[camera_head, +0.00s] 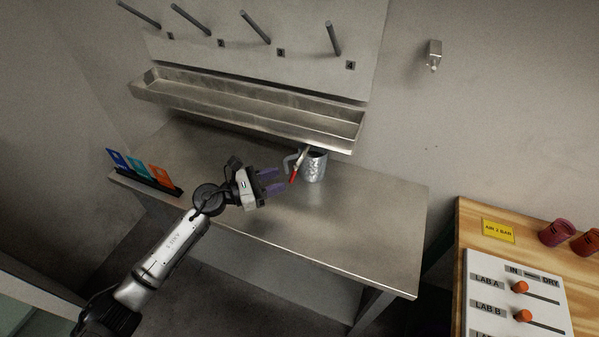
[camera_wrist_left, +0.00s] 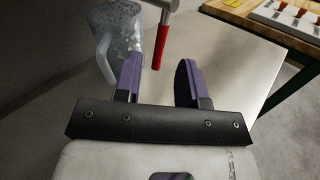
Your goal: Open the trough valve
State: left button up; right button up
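The long metal trough (camera_head: 250,104) is mounted on the wall above the steel table. Its valve has a red handle (camera_head: 293,177) hanging at an angle below the trough's right part, in front of a grey patterned jug (camera_head: 314,167). In the left wrist view the red handle (camera_wrist_left: 160,47) hangs from a metal stem just beyond my fingers, and the jug (camera_wrist_left: 121,30) is to its left. My left gripper (camera_head: 276,181) is open and empty, its purple fingers pointing at the handle, apart from it. It also shows in the left wrist view (camera_wrist_left: 158,82). My right gripper is not seen.
The steel table (camera_head: 350,220) is bare at its right. A dark holder (camera_head: 150,183) with coloured cards stands at its left end. Wall pegs (camera_head: 255,27) are above the trough. A wooden bench (camera_head: 520,212) with red cups and a panel with orange knobs is at right.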

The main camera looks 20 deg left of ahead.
aim_at(294, 173)
pick_arm(q)
jog(key=x, duration=0.7)
grip_shut()
dwell(0.4)
